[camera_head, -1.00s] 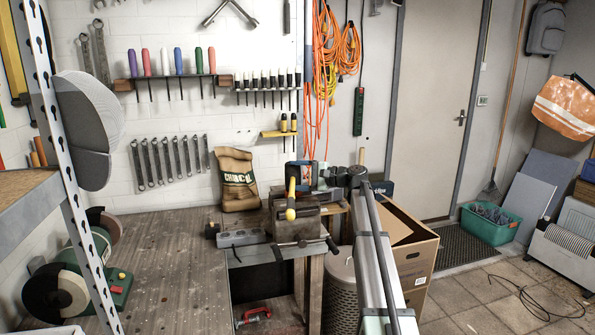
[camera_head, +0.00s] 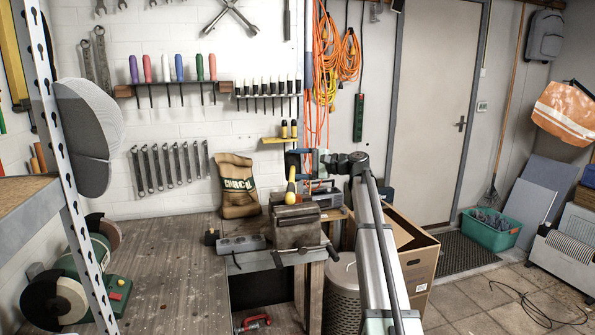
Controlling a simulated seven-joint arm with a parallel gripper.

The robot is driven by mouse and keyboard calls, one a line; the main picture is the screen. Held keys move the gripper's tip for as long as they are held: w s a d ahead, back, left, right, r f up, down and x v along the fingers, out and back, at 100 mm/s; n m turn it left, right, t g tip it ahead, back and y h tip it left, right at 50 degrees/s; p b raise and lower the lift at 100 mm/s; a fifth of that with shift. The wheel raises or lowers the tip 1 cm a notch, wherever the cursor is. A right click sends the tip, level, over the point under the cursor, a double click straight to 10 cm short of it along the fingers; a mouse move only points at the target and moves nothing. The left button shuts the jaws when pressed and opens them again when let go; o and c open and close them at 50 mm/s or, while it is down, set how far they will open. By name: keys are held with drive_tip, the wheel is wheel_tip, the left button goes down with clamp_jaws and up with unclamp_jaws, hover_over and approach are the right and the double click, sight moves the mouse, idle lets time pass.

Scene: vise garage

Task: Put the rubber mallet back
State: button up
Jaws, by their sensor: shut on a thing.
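The yellow part of what looks like the rubber mallet (camera_head: 291,188) stands nearly upright in front of the wall, just above the bench vise (camera_head: 297,226). Its wider yellow end points down. A dark head cannot be made out clearly. My gripper (camera_head: 297,161) is at its upper part, shut on it. The fingers are small and partly lost against the dark things behind. A yellow wall holder (camera_head: 280,140) with black-and-yellow tools is above and behind the gripper.
The wooden bench (camera_head: 165,265) has free room left of the vise. A sack (camera_head: 237,188) stands at the wall, and a grey block (camera_head: 241,244) lies beside the vise. Screwdrivers hang on a rack (camera_head: 175,87). Orange cables (camera_head: 345,50) hang behind my arm. A cardboard box (camera_head: 418,262) stands right.

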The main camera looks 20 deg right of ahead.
wheel_tip(320, 180, up, 2)
drive_tip(key=shift+r, duration=0.1)
drive_tip(key=shift+a, duration=0.1)
